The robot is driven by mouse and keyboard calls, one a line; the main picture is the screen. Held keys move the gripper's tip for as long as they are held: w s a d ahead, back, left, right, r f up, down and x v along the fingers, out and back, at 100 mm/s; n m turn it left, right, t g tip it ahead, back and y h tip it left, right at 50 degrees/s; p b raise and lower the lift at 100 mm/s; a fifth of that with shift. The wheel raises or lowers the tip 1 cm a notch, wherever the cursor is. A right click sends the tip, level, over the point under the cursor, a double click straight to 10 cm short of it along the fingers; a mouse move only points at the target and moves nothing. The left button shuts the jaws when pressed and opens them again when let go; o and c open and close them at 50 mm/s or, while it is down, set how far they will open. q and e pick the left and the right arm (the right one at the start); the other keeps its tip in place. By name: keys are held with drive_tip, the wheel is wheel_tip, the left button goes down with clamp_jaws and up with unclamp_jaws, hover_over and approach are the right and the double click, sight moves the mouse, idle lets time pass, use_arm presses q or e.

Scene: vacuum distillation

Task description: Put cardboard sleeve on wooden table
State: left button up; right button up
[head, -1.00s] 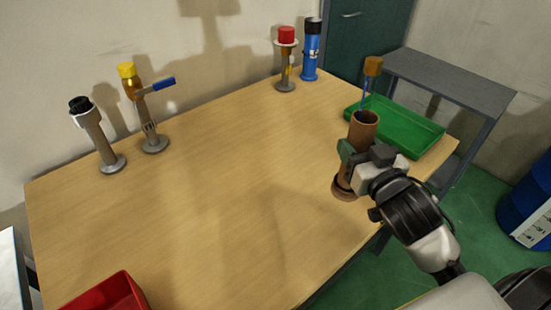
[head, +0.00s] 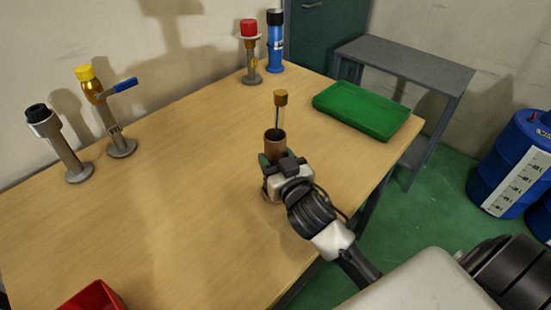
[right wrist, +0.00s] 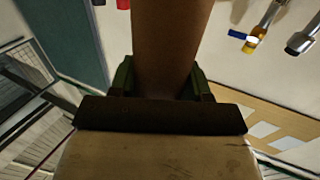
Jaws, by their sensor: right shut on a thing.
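The cardboard sleeve (head: 274,136) is a brown, open-topped tube near the right front edge of the wooden table (head: 190,205). My right gripper (head: 271,166) is shut around it from the front and covers much of its middle. In the right wrist view the sleeve (right wrist: 172,45) fills the gap between the green fingers. A cork-topped slender rod (head: 281,98) stands up out of the sleeve's opening. The sleeve looks about upright over the tabletop; I cannot tell whether its lower end touches the wood. My left gripper is out of view.
A green tray (head: 365,111) lies at the table's right end. Several capped fittings stand along the back, among them a red-topped one (head: 250,52) and a blue one (head: 275,45). A red bin (head: 95,296) is at front left. The table's middle is clear.

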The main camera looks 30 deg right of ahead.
drive_tip(key=o, duration=1.2)
drive_tip(key=shift+f, duration=0.1)
drive_tip(key=shift+s+a+b, duration=0.2)
drive_tip(key=shift+s+b, duration=0.3)
drive_tip(key=shift+s, duration=2.55)
drive_tip(key=shift+s+a+b, duration=0.15)
drive_tip(key=shift+s+b, duration=0.35)
drive_tip(key=shift+s, duration=2.5)
